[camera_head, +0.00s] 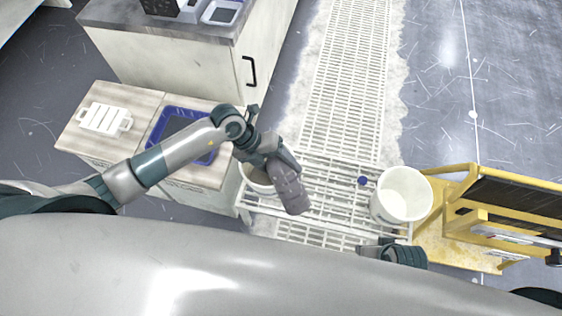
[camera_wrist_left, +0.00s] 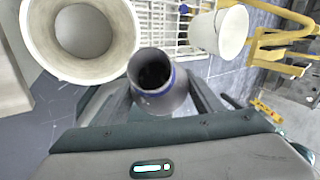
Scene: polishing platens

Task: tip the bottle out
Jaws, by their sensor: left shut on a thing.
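My left gripper (camera_head: 277,160) is shut on a grey-purple bottle (camera_head: 290,190), which looks tilted in the head view. In the left wrist view the bottle (camera_wrist_left: 172,100) sits between the fingers of my left gripper (camera_wrist_left: 158,98), with its dark open mouth facing the camera. No liquid shows coming out. A white bucket (camera_head: 256,188) is partly hidden behind the gripper; in the left wrist view its pale rim (camera_wrist_left: 30,45) is left of the bottle. My right gripper (camera_head: 376,250) shows only in part at the lower right; its fingers are unclear.
A second white bucket (camera_head: 401,196) stands on the right of the white slatted rack (camera_head: 330,190), near a small blue object (camera_head: 362,181). A yellow cart (camera_head: 455,225) is at right.

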